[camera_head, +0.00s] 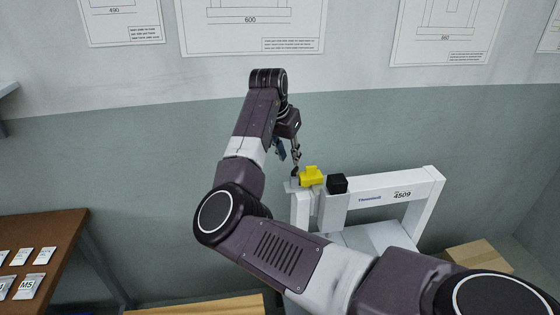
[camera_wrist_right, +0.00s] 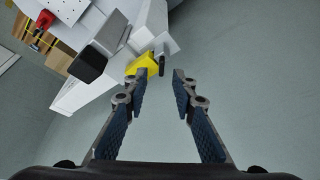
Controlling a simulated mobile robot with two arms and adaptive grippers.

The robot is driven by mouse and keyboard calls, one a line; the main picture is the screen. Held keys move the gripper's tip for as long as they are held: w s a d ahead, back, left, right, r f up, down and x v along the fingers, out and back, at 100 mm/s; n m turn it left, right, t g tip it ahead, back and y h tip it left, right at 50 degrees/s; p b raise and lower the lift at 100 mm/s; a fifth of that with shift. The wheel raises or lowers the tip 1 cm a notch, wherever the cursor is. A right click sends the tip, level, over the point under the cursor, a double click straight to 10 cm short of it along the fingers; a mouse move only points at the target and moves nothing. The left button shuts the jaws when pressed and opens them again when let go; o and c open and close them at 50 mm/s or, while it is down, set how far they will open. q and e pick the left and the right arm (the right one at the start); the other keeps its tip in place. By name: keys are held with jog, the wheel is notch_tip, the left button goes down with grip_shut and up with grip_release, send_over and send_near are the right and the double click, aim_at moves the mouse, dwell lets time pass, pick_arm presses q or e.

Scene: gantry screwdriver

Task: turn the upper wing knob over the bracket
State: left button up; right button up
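The white gantry (camera_head: 392,190) stands right of centre in the head view. A yellow piece (camera_head: 312,176) sits at its upper left corner and also shows in the right wrist view (camera_wrist_right: 144,64). I take a small dark upright part beside it for the wing knob (camera_wrist_right: 162,66); its wings are hard to make out. My right gripper (camera_wrist_right: 163,77) is open, its fingertips either side of that part's line; I cannot tell whether they touch it. In the head view the right gripper (camera_head: 296,160) is above the yellow piece. I cannot clearly tell which part is the bracket. My left gripper is not in view.
A black block (camera_head: 337,183) stands on the gantry right of the yellow piece. A brown table (camera_head: 45,228) with labelled packets is at the left. A cardboard box (camera_head: 480,256) lies at the right. The wall (camera_head: 130,180) is behind.

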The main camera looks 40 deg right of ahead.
aim_at(293, 171)
jog(key=p+x, duration=0.1)
jog(key=x, duration=0.3)
jog(key=shift+d+f, duration=0.15)
jog(key=shift+x, duration=1.15)
jog(key=shift+w+f, duration=0.2)
jog(key=shift+f, duration=0.1)
jog(key=shift+d+f, duration=0.1)
jog(key=shift+f, duration=0.05)
jog(key=c, duration=0.6)
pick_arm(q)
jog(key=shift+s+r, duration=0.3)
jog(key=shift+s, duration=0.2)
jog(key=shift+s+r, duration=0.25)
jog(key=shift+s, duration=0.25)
pick_arm(e)
grip_shut()
